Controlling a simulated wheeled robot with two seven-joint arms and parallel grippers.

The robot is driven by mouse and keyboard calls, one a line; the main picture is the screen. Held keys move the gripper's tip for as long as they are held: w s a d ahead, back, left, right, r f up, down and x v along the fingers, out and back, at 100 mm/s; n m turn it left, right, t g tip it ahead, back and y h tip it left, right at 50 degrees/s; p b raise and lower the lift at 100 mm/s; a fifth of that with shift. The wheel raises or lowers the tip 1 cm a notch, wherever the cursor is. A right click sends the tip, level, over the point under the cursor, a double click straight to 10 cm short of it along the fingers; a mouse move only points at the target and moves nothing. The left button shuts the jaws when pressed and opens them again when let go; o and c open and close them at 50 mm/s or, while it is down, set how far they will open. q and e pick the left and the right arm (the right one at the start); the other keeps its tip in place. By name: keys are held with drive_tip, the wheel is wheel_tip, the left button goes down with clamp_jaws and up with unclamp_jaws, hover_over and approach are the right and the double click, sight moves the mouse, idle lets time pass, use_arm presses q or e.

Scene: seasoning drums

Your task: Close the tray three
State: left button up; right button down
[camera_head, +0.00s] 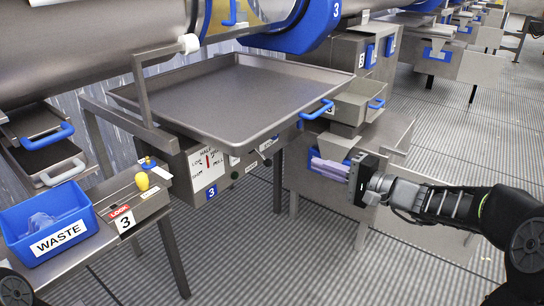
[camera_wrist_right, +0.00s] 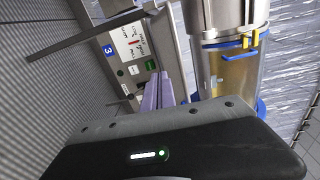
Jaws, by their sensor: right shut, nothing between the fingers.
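The large flat metal tray (camera_head: 225,95) with a raised rim sits under the big drum, above a control box marked 3 (camera_head: 211,192). Its blue handle (camera_head: 318,110) is on its right edge. My right gripper (camera_head: 318,164) comes in from the right, below and a little right of the handle, apart from it. Its lilac fingers are shut and empty, pointing left. In the right wrist view the fingers (camera_wrist_right: 158,90) stand up before the control box with its blue 3 label (camera_wrist_right: 108,50). The left gripper does not show; only a dark part of my left arm is at the lower left corner.
A blue WASTE bin (camera_head: 48,228) stands on a bench at the left beside a LOCK 3 box (camera_head: 132,208). A smaller metal bin with a blue handle (camera_head: 377,104) is right of the tray. Table legs stand below. The ridged floor at the lower middle is clear.

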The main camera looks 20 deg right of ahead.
drive_tip(key=shift+s+a+r+n+y, duration=0.25)
drive_tip(key=shift+a+r+n+y, duration=0.2)
drive_tip(key=shift+r, duration=0.2)
drive_tip(key=shift+w, duration=0.1)
drive_tip(key=p, duration=0.2)
approach(262, 142)
drive_tip(key=x, duration=0.7)
drive_tip(key=shift+d, duration=0.1)
drive_tip(key=shift+b, duration=0.3)
